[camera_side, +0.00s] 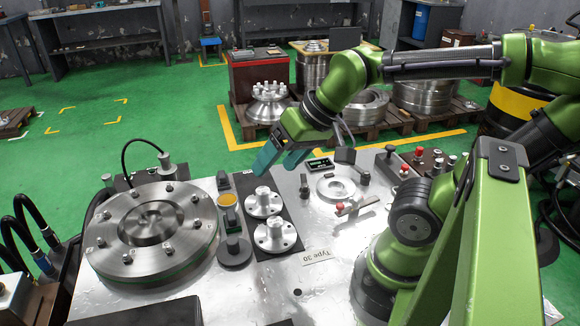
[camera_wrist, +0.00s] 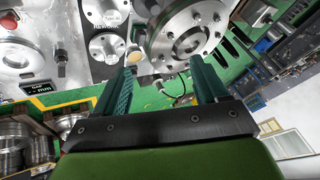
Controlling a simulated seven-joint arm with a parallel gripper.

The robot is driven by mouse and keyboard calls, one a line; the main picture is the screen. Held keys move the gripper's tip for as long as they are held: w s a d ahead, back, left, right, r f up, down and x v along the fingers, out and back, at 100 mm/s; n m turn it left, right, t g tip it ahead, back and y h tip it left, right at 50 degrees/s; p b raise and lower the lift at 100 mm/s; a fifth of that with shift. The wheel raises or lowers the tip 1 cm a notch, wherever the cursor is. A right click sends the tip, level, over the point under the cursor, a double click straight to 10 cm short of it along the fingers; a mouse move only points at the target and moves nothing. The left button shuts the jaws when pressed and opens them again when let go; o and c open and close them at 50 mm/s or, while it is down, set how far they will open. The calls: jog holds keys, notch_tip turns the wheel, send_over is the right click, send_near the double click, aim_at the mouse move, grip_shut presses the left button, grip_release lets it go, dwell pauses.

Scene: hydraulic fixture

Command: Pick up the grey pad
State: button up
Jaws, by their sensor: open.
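A dark grey round pad (camera_side: 234,251) lies flat on the steel table, just right of the big flanged disc; it looks like the grey pad. A round pad with a yellow top (camera_side: 227,200) sits behind it in the same row. My gripper (camera_side: 278,162) hangs above the back of the table, behind and above the two small flanges, well apart from both pads. Its two teal fingers are spread and empty; they also show in the wrist view (camera_wrist: 164,66). I cannot make out the grey pad for sure in the wrist view.
The big bolted disc (camera_side: 152,231) fills the table's left side. Two small steel flanges (camera_side: 275,236) stand on a dark mat right of the pads. A red-knobbed clamp (camera_side: 345,208) and a round steel seat (camera_side: 335,187) lie farther right. The front middle of the table is mostly clear.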

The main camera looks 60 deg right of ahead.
jog(key=w+d+f+m+g, duration=0.1)
jog(key=w+d+g, duration=0.15)
jog(key=w, duration=0.45)
jog(key=w+d+f+m+g, duration=0.1)
jog(key=w+d, duration=0.3)
jog(key=w, duration=0.3)
jog(key=m+g+h, duration=0.2)
jog(key=m+g, duration=0.1)
send_over(222, 174)
notch_tip(222, 174, down, 15)
jog(key=shift+f, duration=0.1)
jog(key=shift+w+f, duration=0.1)
jog(key=shift+f, duration=2.65)
jog(key=c, duration=1.2)
